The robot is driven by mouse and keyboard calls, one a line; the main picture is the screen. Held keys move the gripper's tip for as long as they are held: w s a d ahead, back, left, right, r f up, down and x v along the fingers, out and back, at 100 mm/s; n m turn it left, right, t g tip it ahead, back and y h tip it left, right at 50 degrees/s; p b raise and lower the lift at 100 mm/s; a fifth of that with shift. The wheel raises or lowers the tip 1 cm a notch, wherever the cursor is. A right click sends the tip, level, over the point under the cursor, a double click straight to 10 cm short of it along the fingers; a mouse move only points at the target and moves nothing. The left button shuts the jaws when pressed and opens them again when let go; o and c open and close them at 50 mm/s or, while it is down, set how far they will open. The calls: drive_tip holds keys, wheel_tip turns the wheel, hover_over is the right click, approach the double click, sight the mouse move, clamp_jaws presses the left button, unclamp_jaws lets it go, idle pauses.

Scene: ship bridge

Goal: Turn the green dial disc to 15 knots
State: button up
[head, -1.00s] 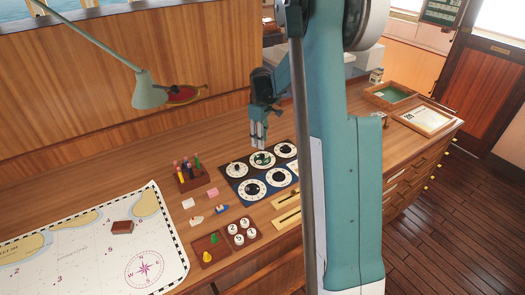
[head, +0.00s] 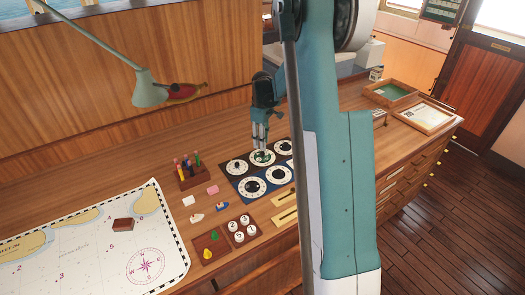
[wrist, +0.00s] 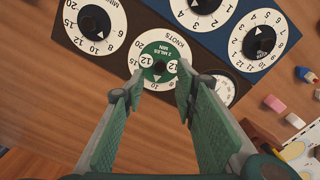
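The green dial disc (wrist: 160,50) sits in the middle of a white number ring on a dark panel (wrist: 115,62), with "KNOTS" printed on it upside down in the wrist view. Its white triangle points toward the bottom of that view, toward my gripper; I cannot read the exact setting. In the head view the disc (head: 262,156) is mostly hidden behind my fingertips.
Other black-and-white dials (wrist: 95,22) stand close around the green one, including dials on a blue panel (wrist: 225,45). A pen holder (head: 192,178), small blocks and a chart (head: 85,245) lie to the left in the head view. Bare wood lies behind the dials.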

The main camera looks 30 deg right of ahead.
sight(262, 153)
drive_tip(key=shift+f, duration=2.85)
drive_tip(key=c, duration=0.9)
